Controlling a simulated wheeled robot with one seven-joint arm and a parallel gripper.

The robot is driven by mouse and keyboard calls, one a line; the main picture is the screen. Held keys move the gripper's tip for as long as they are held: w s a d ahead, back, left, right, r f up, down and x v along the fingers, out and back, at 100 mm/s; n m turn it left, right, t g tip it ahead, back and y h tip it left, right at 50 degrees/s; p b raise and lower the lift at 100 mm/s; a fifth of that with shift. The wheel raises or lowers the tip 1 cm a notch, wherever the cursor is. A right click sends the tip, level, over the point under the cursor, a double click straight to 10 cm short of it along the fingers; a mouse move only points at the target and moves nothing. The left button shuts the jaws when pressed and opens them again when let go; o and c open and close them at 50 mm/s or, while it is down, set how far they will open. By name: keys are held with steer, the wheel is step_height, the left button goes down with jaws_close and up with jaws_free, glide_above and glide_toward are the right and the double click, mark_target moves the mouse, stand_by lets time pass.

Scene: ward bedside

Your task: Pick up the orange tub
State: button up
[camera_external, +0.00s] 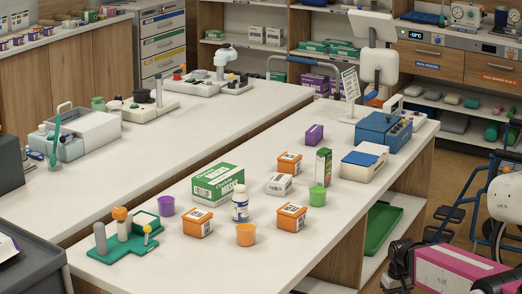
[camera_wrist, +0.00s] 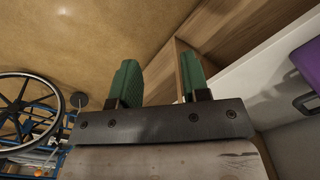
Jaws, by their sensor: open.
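Several orange things are on the white table in the external view. Three are box-shaped orange tubs with labelled lids: one at front left (camera_external: 197,223), one at front right (camera_external: 291,217), one farther back (camera_external: 289,163). A plain, round orange cup (camera_external: 245,235) stands at the front between the first two. I cannot tell which one the task means. My gripper (camera_wrist: 159,80) shows in the wrist view with its two green fingers apart and nothing between them. It points at brown floor and a wooden panel, away from the tubs. No orange tub shows in the wrist view.
Near the tubs stand a green-white mask box (camera_external: 217,183), a white bottle (camera_external: 240,204), a green cup (camera_external: 317,196), a purple cup (camera_external: 166,206) and an upright green carton (camera_external: 323,166). A green rack (camera_external: 122,243) is at front left. A wheelchair wheel (camera_wrist: 28,108) is at left in the wrist view.

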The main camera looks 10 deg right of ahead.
steer(key=o, duration=1)
steer(key=shift+o, duration=0.2)
steer(key=shift+w, duration=0.1)
